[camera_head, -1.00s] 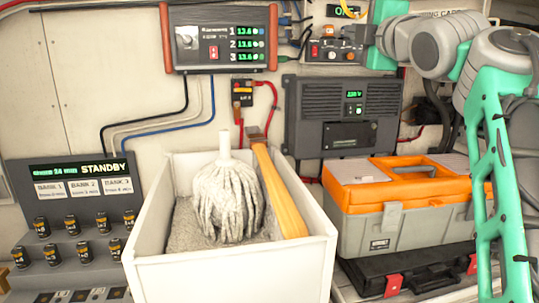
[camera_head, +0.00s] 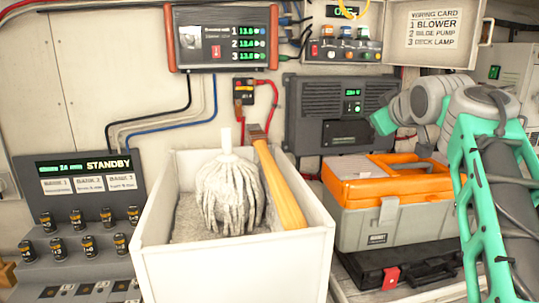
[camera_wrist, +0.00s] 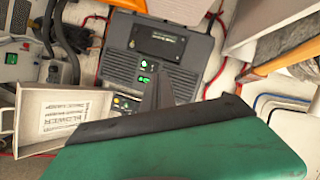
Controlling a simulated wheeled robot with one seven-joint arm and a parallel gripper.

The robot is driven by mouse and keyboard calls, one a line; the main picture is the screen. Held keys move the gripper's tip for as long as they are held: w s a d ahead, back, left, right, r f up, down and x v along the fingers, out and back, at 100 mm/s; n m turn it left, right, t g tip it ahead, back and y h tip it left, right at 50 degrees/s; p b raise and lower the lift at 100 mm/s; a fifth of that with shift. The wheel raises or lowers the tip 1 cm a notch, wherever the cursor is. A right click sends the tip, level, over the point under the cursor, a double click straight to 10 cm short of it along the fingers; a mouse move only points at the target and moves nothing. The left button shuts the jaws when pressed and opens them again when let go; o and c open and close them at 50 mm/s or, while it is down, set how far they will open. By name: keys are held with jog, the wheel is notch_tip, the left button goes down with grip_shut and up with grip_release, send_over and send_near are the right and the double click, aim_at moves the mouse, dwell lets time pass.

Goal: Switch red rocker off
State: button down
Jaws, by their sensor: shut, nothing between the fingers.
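A small red rocker (camera_head: 215,51) sits on the face of a grey box with red ends and green readouts. Another red switch (camera_head: 314,51) is at the left of a row of coloured switches on the panel (camera_head: 344,60) at the top, whose display (camera_head: 347,11) reads OFF. I cannot tell for sure which red one the task names. My gripper (camera_wrist: 158,85) shows in the wrist view, fingers together and empty, partly covering the coloured switch row (camera_wrist: 125,103). In the head view my arm's end is by the dark grey unit's right side; the fingertips cannot be made out.
An open cover with a wiring card (camera_head: 434,30) stands out right of the panel. The dark grey unit (camera_head: 305,110) hangs below it. An orange-topped toolbox (camera_head: 395,220) is below. A white bin (camera_head: 230,265) holds a mop and a wooden-handled tool. A STANDBY panel (camera_head: 65,180) is at left.

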jog(key=s+d+f+m+g, duration=0.1)
jog(key=s+f+m+g, duration=0.35)
jog(key=f, duration=0.95)
jog(key=s+d+f+m+g, duration=0.1)
jog(key=s+f+m+g, duration=0.35)
jog(key=f, duration=0.95)
jog(key=s+a+f+n+g, duration=0.1)
jog(key=s+a+f, duration=0.3)
jog(key=s+f, duration=0.45)
jog(key=s+a+f+g, duration=0.2)
jog(key=s+a+f, duration=0.1)
jog(key=s+f, duration=0.6)
jog(key=s+a+r+n+t, duration=0.1)
jog(key=s+a+r+n, duration=0.1)
jog(key=a, duration=0.3)
jog(key=shift+s+a+r, duration=0.15)
jog(key=shift+a+r, duration=0.1)
jog(key=shift+r, duration=0.3)
